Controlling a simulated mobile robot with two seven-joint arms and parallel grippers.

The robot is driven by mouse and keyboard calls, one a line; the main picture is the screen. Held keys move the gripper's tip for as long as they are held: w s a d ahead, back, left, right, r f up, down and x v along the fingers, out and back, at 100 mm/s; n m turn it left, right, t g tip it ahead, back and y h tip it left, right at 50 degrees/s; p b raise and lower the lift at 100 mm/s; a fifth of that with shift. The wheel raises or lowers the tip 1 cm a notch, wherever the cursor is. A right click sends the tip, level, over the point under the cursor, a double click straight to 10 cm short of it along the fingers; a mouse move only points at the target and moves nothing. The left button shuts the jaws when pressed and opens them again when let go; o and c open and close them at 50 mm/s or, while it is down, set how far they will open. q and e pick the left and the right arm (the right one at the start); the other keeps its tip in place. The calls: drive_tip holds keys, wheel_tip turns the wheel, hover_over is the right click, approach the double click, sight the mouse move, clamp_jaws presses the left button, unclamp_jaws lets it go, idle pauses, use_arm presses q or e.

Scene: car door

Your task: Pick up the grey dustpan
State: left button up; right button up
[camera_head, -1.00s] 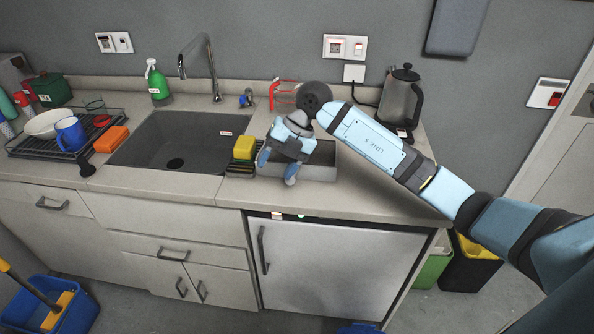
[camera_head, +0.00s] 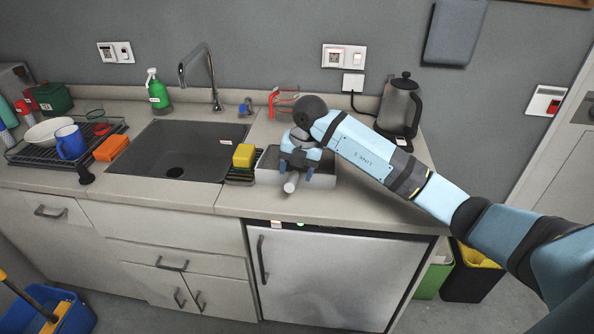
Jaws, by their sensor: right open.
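The grey dustpan (camera_head: 322,180) lies on the counter to the right of the sink. A pale stub that looks like its handle (camera_head: 290,186) points toward the front edge. My right gripper (camera_head: 297,172) is over the dustpan, pointing down, with its fingers apart on either side of the handle's base. The jaws are open. I cannot tell whether the fingers touch the handle. The gripper and wrist hide the middle of the dustpan. My left gripper is not in view.
A yellow sponge (camera_head: 244,155) sits on a small dark rack just left of the dustpan. The sink (camera_head: 178,150) is further left. A kettle (camera_head: 398,105) stands at the back right, and a red-framed item (camera_head: 273,100) stands behind the dustpan. The counter front (camera_head: 370,205) is clear.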

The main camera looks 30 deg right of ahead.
sight(293, 178)
drive_tip(key=f, duration=0.3)
drive_tip(key=a+f, duration=0.1)
drive_tip(key=shift+w+a+f, duration=0.1)
drive_tip(key=shift+w+f, duration=0.15)
drive_tip(key=shift+w, duration=0.05)
clamp_jaws()
drive_tip(key=shift+r, duration=0.1)
